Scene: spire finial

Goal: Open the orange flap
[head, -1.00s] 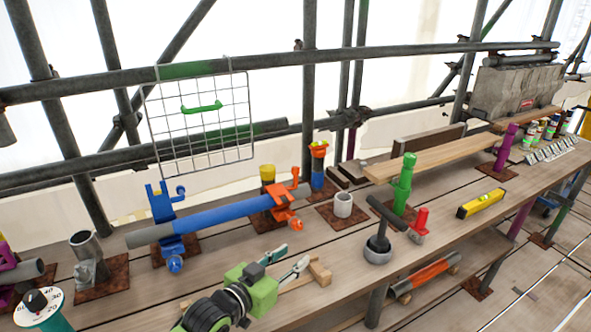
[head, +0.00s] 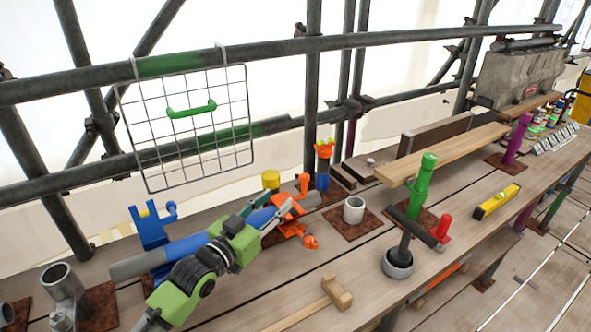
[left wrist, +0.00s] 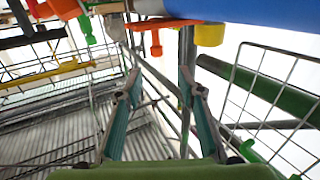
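The orange coupler (head: 287,229) is clamped around the blue tube (head: 190,243) in the head view. An orange upright part (head: 303,184), which looks like its flap, stands at its back side; my left gripper partly hides the coupler. An orange part (left wrist: 160,24) and the blue tube (left wrist: 255,12) show at the top there. Contact with the flap cannot be told. My right gripper is out of view.
A wire basket panel with a green handle (head: 191,109) hangs behind on the rail. A blue coupler (head: 148,232) holds the tube further left.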

